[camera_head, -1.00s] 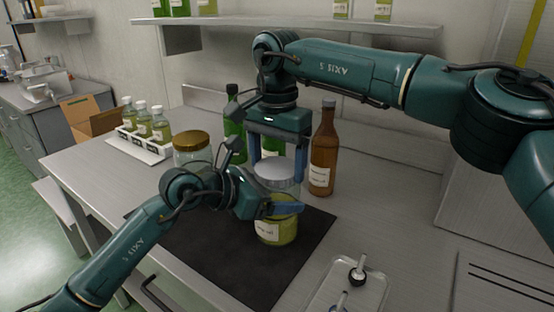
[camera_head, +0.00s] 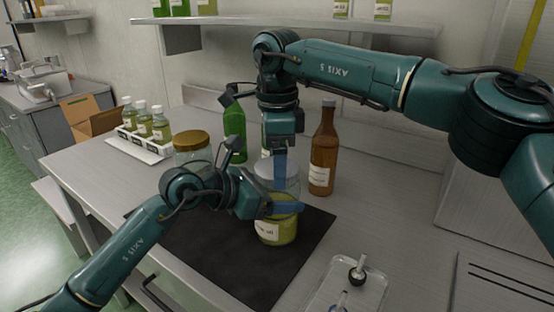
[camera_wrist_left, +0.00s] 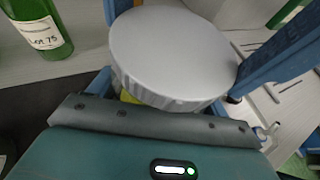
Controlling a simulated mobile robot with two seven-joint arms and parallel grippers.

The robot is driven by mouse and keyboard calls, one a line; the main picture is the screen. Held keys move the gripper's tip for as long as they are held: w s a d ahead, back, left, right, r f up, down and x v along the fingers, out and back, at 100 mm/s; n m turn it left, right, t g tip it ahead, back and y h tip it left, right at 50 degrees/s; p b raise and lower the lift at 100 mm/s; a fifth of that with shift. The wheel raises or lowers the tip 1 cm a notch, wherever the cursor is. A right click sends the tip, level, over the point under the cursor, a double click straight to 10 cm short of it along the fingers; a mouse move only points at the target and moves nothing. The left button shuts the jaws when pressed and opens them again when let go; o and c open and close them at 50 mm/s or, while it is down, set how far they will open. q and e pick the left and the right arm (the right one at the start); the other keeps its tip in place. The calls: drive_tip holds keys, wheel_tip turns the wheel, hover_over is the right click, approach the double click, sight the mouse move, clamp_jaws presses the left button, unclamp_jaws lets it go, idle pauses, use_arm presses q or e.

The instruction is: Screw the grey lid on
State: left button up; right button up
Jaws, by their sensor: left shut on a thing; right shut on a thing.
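A clear glass jar (camera_head: 278,232) with yellow-green contents and a white label stands upright on the dark mat (camera_head: 215,262). My left gripper (camera_head: 284,207) is shut around the jar's side from the left. The grey lid (camera_head: 266,172) sits level at the jar's mouth; whether its thread has caught cannot be told. My right gripper (camera_head: 280,168) points straight down from above and is shut on the lid. The left wrist view shows the lid's flat top and ribbed rim (camera_wrist_left: 172,55) between blue fingers, hiding most of the jar.
A gold-lidded jar (camera_head: 192,150) stands behind my left arm. A green bottle (camera_head: 235,132) and a brown bottle (camera_head: 323,150) stand behind the jar. A bottle rack (camera_head: 148,148) is at the back left. A small tray (camera_head: 322,298) lies front right.

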drive_tip(key=o, duration=1.1)
drive_tip(key=shift+r, duration=2.25)
drive_tip(key=shift+c, duration=0.5)
drive_tip(key=r+n, duration=0.1)
drive_tip(key=n, duration=0.1)
drive_tip(key=shift+a+r+n, duration=0.1)
drive_tip(key=shift+r+n, duration=0.3)
drive_tip(key=r+n, duration=0.1)
drive_tip(key=n, duration=0.2)
drive_tip(key=shift+r, duration=0.35)
drive_tip(key=shift+f, duration=0.15)
